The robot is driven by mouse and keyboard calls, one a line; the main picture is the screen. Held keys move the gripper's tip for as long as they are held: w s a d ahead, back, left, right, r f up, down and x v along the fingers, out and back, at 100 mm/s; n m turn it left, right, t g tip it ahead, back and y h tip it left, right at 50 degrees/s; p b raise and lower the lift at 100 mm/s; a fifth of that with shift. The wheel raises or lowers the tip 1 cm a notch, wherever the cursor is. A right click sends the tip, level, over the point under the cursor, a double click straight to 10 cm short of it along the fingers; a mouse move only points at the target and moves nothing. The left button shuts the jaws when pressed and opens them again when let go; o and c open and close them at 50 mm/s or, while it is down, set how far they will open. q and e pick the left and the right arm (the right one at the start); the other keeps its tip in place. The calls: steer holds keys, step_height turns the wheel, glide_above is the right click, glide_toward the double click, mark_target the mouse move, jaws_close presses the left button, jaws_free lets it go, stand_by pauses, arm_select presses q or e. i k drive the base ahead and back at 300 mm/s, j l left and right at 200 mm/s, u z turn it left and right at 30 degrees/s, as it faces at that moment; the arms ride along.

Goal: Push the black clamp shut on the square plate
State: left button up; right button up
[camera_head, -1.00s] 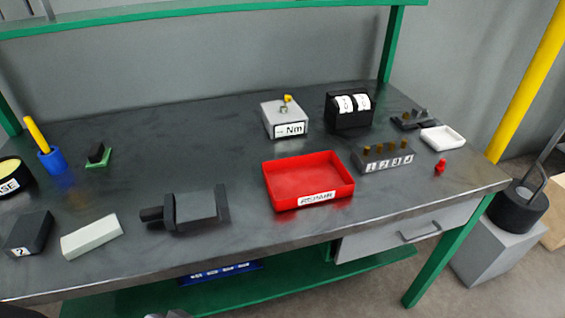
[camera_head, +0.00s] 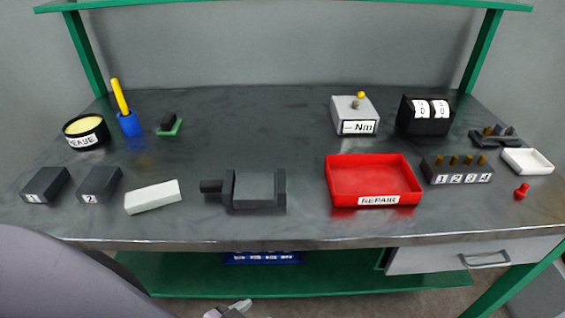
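A small black piece (camera_head: 168,118) stands on a green square plate (camera_head: 170,131) at the back left of the bench. They look like the black clamp and the square plate, but they are too small to tell whether the clamp is open or shut. What seems to be my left gripper (camera_head: 230,309) shows only in part at the bottom edge, below the bench front and far from the plate. Whether it is open or shut cannot be made out. My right gripper is not in view.
On the bench (camera_head: 265,130) stand a blue holder (camera_head: 129,124) with a yellow handle, a round tin (camera_head: 87,134), dark blocks (camera_head: 46,186), a pale bar (camera_head: 153,197), a dark vise (camera_head: 256,189) and a red tray (camera_head: 372,180). The back middle is clear.

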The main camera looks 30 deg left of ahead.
mark_target(225, 186)
steer(key=u, duration=1.3)
